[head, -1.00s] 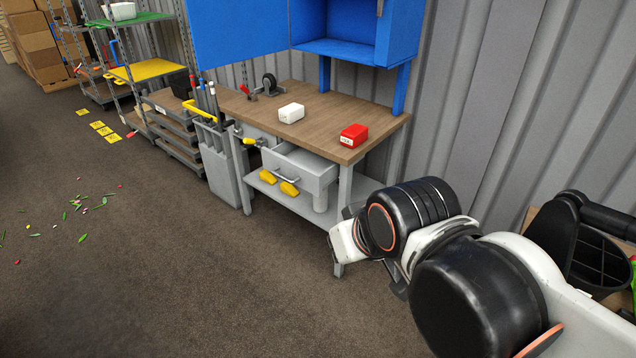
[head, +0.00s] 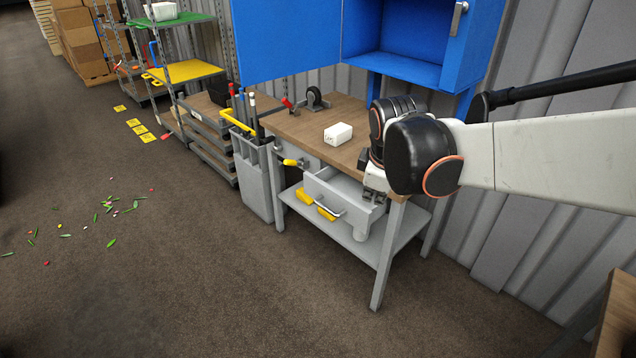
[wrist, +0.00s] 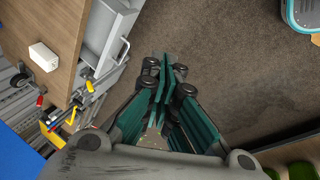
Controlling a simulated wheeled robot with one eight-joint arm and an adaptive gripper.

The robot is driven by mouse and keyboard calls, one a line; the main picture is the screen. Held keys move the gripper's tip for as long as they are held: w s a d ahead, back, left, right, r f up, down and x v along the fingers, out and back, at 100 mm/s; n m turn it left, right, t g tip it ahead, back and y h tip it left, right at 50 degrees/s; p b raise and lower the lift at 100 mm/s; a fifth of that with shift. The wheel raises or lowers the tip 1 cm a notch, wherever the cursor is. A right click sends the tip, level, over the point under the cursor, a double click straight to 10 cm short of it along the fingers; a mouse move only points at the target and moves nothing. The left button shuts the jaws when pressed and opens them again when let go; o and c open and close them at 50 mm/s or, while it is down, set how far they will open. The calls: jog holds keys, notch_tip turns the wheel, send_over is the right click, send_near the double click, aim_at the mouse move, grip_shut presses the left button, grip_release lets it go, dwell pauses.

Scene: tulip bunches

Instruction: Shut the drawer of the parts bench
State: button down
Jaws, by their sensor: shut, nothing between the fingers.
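The parts bench has a brown wooden top (head: 300,128) and grey legs. Its grey drawer (head: 337,193) is pulled out below the top, with a handle (head: 331,209) on its front. In the wrist view the drawer (wrist: 98,28) stands open at the upper left, with its handle beside my fingers. My gripper (wrist: 164,72) is shut and empty, just out in front of the drawer over the floor, apart from it as far as I can tell. In the head view my wrist hangs by the bench's near right corner and the fingers are hard to make out.
A white box (head: 338,134) sits on the bench top. Yellow items (head: 304,197) lie on the lower shelf under the drawer. A grey bin of tools (head: 252,178) stands left of the bench, with a blue cabinet (head: 410,66) above.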

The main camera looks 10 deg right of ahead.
aim_at(377, 212)
jog(key=w+f+n+g+p, duration=0.1)
jog(key=w+f+n+g, duration=0.1)
jog(key=w+f+n, duration=0.65)
jog(key=shift+w+d+f+n+g+h+b, duration=0.2)
jog(key=shift+w+d+f+n+b, duration=0.6)
jog(key=shift+w+f, duration=2.2)
jog(key=shift+w+d+f+n+g+h+b, duration=0.2)
jog(key=shift+w+d+f+n+b, duration=0.85)
jog(key=shift+f, duration=3.6)
jog(key=shift+w+d+f+n+g+h+b, duration=0.1)
jog(key=shift+w+d+f+n+h+b, duration=0.45)
jog(key=shift+w+f, duration=2.55)
jog(key=shift+s+d+f+y, duration=0.15)
jog(key=shift+s+f+y, duration=0.1)
jog(key=shift+s+f, duration=0.55)
jog(key=w+d, duration=0.1)
jog(key=d, duration=0.1)
jog(key=w+d, duration=0.4)
jog(key=d, duration=0.1)
jog(key=shift+w+d+p, duration=0.1)
jog(key=shift+w+p, duration=0.05)
jog(key=shift+p, duration=0.2)
